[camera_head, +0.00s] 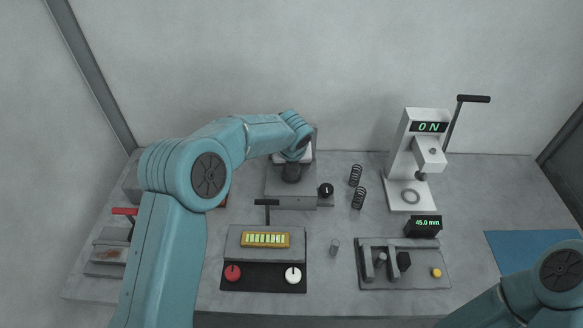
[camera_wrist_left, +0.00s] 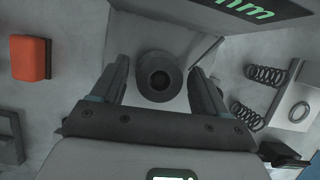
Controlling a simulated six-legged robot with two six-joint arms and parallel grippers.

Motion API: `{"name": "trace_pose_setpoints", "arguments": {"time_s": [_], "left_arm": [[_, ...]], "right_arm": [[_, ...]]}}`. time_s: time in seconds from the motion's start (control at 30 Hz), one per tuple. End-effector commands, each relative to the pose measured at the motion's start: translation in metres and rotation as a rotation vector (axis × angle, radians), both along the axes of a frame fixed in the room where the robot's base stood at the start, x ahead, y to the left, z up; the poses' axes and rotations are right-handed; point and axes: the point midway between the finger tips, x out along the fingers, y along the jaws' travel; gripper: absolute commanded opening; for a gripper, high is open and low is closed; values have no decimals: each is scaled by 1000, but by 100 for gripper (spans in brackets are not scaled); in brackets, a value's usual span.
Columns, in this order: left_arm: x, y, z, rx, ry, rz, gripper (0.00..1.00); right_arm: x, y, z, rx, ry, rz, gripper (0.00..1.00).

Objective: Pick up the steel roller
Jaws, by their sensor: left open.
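In the left wrist view, a grey round piece with a dark hole (camera_wrist_left: 158,76), which I take to be the steel roller, shows end-on on a grey block. My left gripper (camera_wrist_left: 159,66) is open, with one finger on each side of the piece and visible gaps between. In the head view, my left gripper (camera_head: 291,173) is a small dark shape over the grey machine (camera_head: 285,202) at the back centre, and my wrist covers part of it. The piece cannot be made out there. My right arm shows at the lower right, its gripper out of view.
A panel with green "mm" digits (camera_wrist_left: 250,10) stands close above the fingers. Two springs (camera_head: 357,188) and a white press (camera_head: 405,180) are to the right. A control panel (camera_head: 265,275) and a fixture board (camera_head: 405,280) lie in front. A blue mat (camera_head: 530,245) is far right.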

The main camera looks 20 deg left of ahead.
Motion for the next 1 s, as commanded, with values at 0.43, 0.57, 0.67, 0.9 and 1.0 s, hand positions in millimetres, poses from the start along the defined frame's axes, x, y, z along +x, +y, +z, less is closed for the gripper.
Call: {"name": "trace_pose_setpoints", "arguments": {"time_s": [0.43, 0.57, 0.67, 0.9, 1.0], "left_arm": [[5, 1, -10, 0, -1, 0, 38], [5, 1, -10, 0, -1, 0, 16], [5, 1, -10, -1, -1, 0, 11], [5, 1, -3, 0, -4, 0, 11], [6, 1, 9, 0, -5, 1, 11]], "right_arm": [[0, 0, 1, 0, 0, 0, 43], [0, 0, 1, 0, 0, 0, 43], [0, 0, 1, 0, 0, 0, 43], [0, 0, 1, 0, 0, 0, 43], [0, 0, 1, 0, 0, 0, 43]]}}
